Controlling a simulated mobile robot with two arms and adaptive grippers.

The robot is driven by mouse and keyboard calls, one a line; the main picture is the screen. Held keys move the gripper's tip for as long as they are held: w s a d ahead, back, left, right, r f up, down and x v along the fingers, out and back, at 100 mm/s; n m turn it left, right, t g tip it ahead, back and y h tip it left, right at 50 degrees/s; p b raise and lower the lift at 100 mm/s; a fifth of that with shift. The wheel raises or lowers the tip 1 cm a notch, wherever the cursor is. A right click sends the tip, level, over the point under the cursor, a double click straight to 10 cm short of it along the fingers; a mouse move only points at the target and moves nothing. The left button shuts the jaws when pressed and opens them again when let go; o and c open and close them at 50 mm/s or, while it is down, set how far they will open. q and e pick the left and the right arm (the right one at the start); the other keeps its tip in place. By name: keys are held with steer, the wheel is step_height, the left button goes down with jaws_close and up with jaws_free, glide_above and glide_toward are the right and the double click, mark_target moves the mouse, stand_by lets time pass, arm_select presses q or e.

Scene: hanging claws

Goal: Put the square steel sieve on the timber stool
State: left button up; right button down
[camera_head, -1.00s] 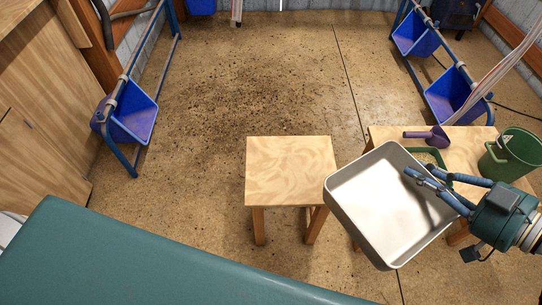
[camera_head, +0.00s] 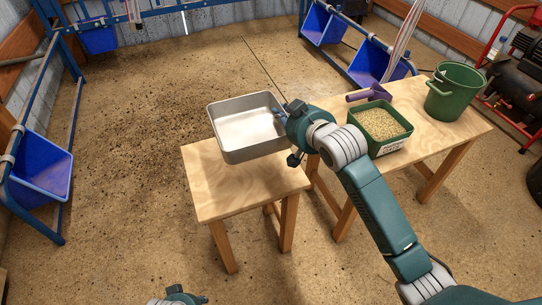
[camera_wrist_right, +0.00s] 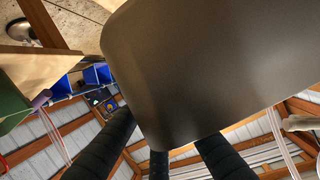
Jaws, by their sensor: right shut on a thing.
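The square steel sieve (camera_head: 248,130) is a shallow pale metal pan with rounded corners. My right gripper (camera_head: 282,114) is shut on its right side. In the head view the sieve covers the far part of the timber stool (camera_head: 238,189); whether it touches the top or hangs above it I cannot tell. The near part of the stool top is bare. In the right wrist view the sieve (camera_wrist_right: 215,65) fills much of the picture as a dark surface. My left gripper (camera_head: 178,298) shows only partly at the bottom edge; its jaws are unclear.
To the right of the stool stands a timber bench (camera_head: 440,132) with a green tub of grain (camera_head: 381,128), a purple scoop (camera_head: 368,93) and a green bucket (camera_head: 456,92). Blue bins (camera_head: 40,172) hang on rails. The floor left of the stool is clear.

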step_height(320, 180, down, 11)
steer(key=shift+r+b, duration=0.15)
steer(key=shift+b, duration=1.1)
step_height(320, 180, down, 4)
steer(key=shift+r+b, duration=0.25)
steer(key=shift+b, duration=0.3)
steer(key=c, duration=2)
jaws_free()
steer(key=shift+f, duration=0.15)
arm_select(q)
step_height(320, 180, up, 14)
steer(key=t, duration=0.1)
steer(key=shift+s+a+r, duration=0.15)
steer(key=shift+s+a, duration=0.05)
arm_select(e)
steer(key=shift+o, duration=0.5)
steer(key=shift+s, duration=0.1)
steer(key=shift+s+d, duration=0.1)
steer(key=shift+s, duration=0.1)
steer(key=p+v, duration=0.3)
steer(key=v, duration=0.8)
steer(key=shift+s+d, duration=0.1)
steer(key=shift+s, duration=0.1)
arm_select(q)
steer(key=s+x, duration=0.2)
steer(key=x, duration=0.8)
steer(key=shift+f+g, duration=0.3)
steer(key=shift+f, duration=0.4)
